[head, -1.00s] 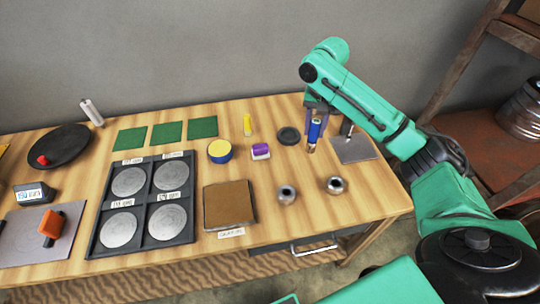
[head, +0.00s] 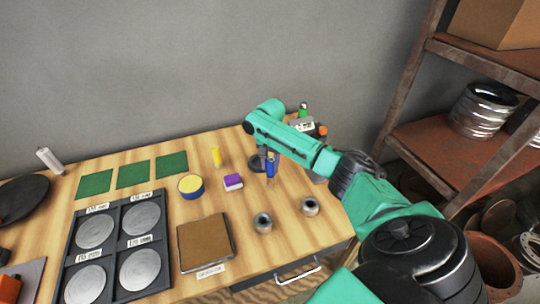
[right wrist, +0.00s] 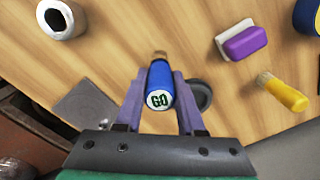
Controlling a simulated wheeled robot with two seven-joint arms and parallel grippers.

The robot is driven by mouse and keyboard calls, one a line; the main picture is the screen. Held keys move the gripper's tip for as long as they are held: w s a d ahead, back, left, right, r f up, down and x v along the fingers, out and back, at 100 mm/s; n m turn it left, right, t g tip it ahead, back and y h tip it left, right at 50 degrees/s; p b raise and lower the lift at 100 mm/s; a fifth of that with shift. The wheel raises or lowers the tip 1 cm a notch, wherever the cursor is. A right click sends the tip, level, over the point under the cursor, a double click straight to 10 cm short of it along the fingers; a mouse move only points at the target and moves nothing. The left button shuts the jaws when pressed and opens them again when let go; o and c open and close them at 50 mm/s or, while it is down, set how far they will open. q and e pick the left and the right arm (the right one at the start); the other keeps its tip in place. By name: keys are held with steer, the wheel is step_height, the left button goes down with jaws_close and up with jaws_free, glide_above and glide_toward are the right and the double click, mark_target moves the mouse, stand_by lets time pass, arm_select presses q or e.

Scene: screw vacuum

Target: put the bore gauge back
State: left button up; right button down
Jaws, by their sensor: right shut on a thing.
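The bore gauge, as I take it, is a blue handle (head: 270,169) with a short metal end, held upright in my right gripper (head: 267,158). In the right wrist view the gauge (right wrist: 160,84) sits between the two purple fingers, its white cap reading "GO". The jaws (right wrist: 160,92) are shut on it. It appears above the wood table near a dark round disc (head: 257,164), which the right finger partly covers in the wrist view. A brown pad (head: 205,243) with a small label lies at the table's front. My left gripper is not in view.
Two metal rings (head: 263,222) (head: 310,206) stand in front of the gauge. A grey plate (right wrist: 86,106) is by the gripper. A rusty shelf (head: 440,140) stands right.

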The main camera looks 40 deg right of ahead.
steer(key=shift+w+f, duration=0.1)
steer(key=shift+f, duration=0.9)
steer(key=shift+f, duration=0.1)
steer(key=c, duration=0.5)
jaws_free()
step_height(320, 180, up, 12)
steer(key=shift+r+b, duration=0.2)
steer(key=shift+b, duration=0.5)
